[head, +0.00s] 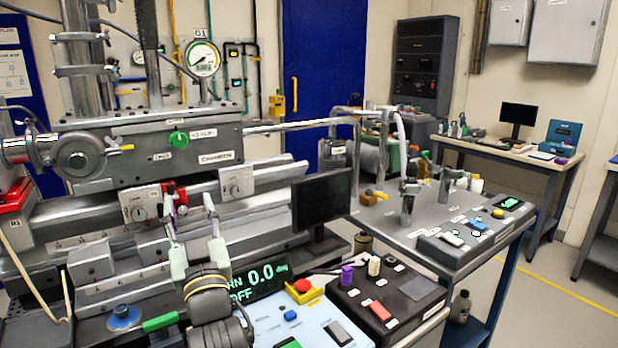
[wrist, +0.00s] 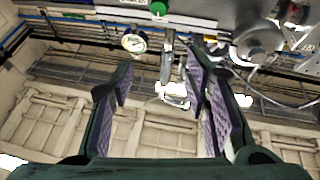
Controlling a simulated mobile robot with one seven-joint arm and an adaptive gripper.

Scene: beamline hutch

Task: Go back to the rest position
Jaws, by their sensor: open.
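My gripper (head: 190,222) is raised in front of the beamline apparatus at the left of the head view. Its fingers point up and stand apart. In the wrist view my gripper (wrist: 165,95) shows two dark green fingers with purple ribbed pads, and nothing is between them. Behind the fingers, the wrist view shows the upside-down wall and apparatus, with the round gauge (wrist: 134,43) and the green knob (wrist: 159,8). In the head view the gauge (head: 203,58) and green knob (head: 178,138) are above my gripper. I cannot tell how far the fingers are from the apparatus.
A control panel (head: 400,297) with a red button and a dark monitor (head: 321,203) stand right of my gripper. A grey cart (head: 440,225) with instruments is further right. A bench (head: 545,163) stands at the back right. Floor (head: 545,290) is clear at the lower right.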

